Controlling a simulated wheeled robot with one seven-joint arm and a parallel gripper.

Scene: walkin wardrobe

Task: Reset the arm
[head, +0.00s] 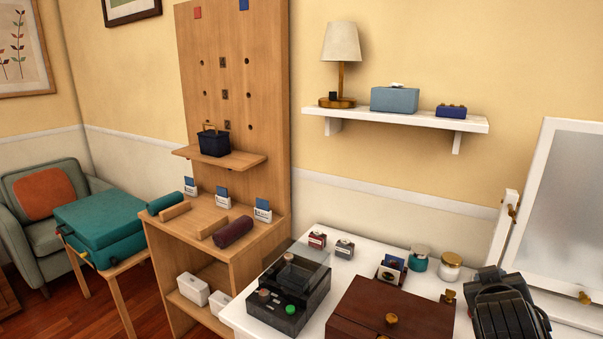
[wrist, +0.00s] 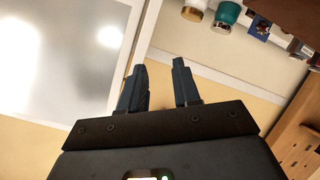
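My gripper (wrist: 160,68) shows in the wrist view with its two dark fingers apart and nothing between them. In the head view the black end of my arm (head: 505,305) is at the lower right, in front of the white dressing table (head: 350,262) and the mirror (head: 565,195). Its fingertips cannot be made out there. No object is seen held.
A brown wooden box (head: 385,315), a dark clear-lidded case (head: 290,290) and small jars (head: 450,266) stand on the dressing table near my arm. A white shelf (head: 400,117) with a lamp (head: 341,45) is above. A wooden pegboard unit (head: 265,100) stands left.

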